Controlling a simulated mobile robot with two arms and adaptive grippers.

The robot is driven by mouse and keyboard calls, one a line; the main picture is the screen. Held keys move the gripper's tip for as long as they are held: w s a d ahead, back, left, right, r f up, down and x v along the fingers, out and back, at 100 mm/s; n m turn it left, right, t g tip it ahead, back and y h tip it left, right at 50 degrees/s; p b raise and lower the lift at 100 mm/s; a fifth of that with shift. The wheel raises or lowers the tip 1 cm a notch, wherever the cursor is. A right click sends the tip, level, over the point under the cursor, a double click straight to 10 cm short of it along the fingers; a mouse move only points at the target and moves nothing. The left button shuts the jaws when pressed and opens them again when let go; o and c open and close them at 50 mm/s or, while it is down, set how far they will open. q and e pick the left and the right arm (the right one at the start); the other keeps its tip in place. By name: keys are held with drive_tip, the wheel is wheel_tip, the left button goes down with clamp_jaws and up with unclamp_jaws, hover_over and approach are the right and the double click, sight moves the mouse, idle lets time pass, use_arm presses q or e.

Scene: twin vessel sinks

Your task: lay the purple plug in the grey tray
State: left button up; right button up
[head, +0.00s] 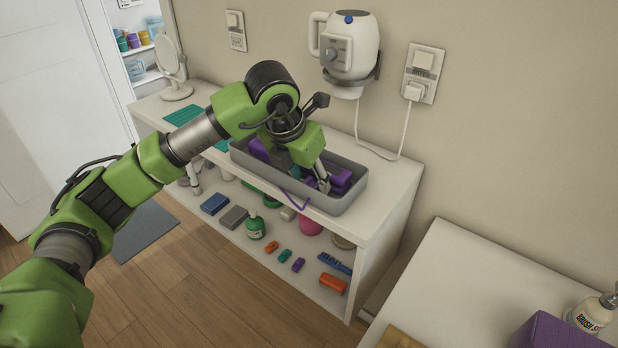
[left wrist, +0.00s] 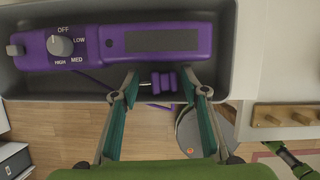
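The grey tray (head: 345,203) stands on the white shelf unit's top; its wall also shows in the left wrist view (left wrist: 228,45). A purple appliance with a dial (left wrist: 155,42) lies in it. The purple plug (left wrist: 166,82), with silver prongs pointing left, is between my left fingertips, at the tray's near side. My left gripper (head: 322,182) reaches down into the tray; in the left wrist view (left wrist: 160,92) its fingers stand apart, with small gaps beside the plug. Whether the plug touches the tray floor I cannot tell.
A purple cord (head: 292,198) hangs over the tray's front. A white wall-mounted appliance (head: 350,45) and its plugged-in cable are behind the tray. A mirror (head: 171,65) and teal cloth (head: 183,114) stand left. The lower shelf holds several small items. A second white counter (head: 450,285) is at right.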

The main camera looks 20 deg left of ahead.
use_arm(q)
drive_tip(key=shift+r, duration=0.1)
drive_tip(key=p+v, duration=0.6)
drive_tip(key=v, duration=0.6)
drive_tip(key=shift+s, duration=0.1)
